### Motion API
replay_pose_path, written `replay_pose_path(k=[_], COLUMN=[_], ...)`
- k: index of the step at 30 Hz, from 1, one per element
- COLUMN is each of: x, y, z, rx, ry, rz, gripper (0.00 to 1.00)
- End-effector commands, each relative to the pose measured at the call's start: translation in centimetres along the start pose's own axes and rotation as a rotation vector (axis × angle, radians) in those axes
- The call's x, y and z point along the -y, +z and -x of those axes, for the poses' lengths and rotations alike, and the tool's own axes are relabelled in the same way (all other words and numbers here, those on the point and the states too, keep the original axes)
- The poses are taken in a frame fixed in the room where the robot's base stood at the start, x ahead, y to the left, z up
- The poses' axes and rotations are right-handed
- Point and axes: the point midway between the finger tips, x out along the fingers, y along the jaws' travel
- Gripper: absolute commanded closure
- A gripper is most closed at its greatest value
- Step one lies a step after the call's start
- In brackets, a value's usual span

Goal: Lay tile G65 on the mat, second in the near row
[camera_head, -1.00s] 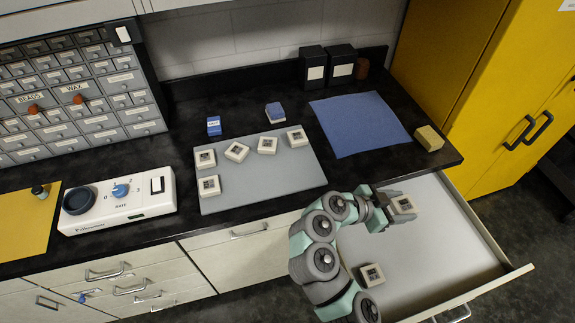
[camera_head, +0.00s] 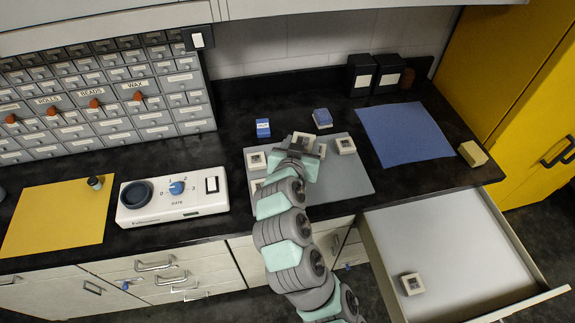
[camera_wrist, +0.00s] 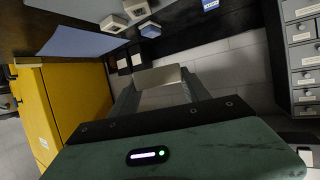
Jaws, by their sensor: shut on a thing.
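My gripper (camera_head: 308,152) is shut on a pale tile, whose plain edge shows between the fingers in the wrist view (camera_wrist: 158,77). It is held over the grey mat (camera_head: 350,185); the exact height is unclear. On the mat, a tile (camera_head: 256,160) lies at the far left and another (camera_head: 346,146) at the far right. A near-row tile (camera_head: 257,185) shows partly at the left. My gripper and arm hide the middle of the mat and much of its near row. Tile markings are too small to read, so I cannot confirm G65.
The open drawer (camera_head: 440,240) at the right holds one tile (camera_head: 411,284). Two small blue-topped blocks (camera_head: 263,128) (camera_head: 322,118) stand behind the mat. A blue cloth (camera_head: 405,132) lies to the right, a white control box (camera_head: 172,197) to the left.

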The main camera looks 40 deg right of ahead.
Motion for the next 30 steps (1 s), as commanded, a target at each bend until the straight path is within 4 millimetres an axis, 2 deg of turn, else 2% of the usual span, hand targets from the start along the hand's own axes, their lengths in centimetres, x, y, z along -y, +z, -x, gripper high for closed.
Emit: replay_pose_path(k=[2, 5, 8, 21, 30], x=[0.4, 0.7, 0.8, 0.8, 0.8], y=[-1.0, -0.8, 1.0, 11.7, 14.2], z=[0.5, 0.5, -0.2, -4.6, -5.7], rx=[-0.003, 0.001, 0.006, 0.008, 0.003], ry=[-0.02, -0.034, -0.036, -0.033, -0.035], rz=[0.006, 0.016, 0.02, 0.02, 0.016], gripper=[0.93, 0.93, 0.93, 0.93, 0.93])
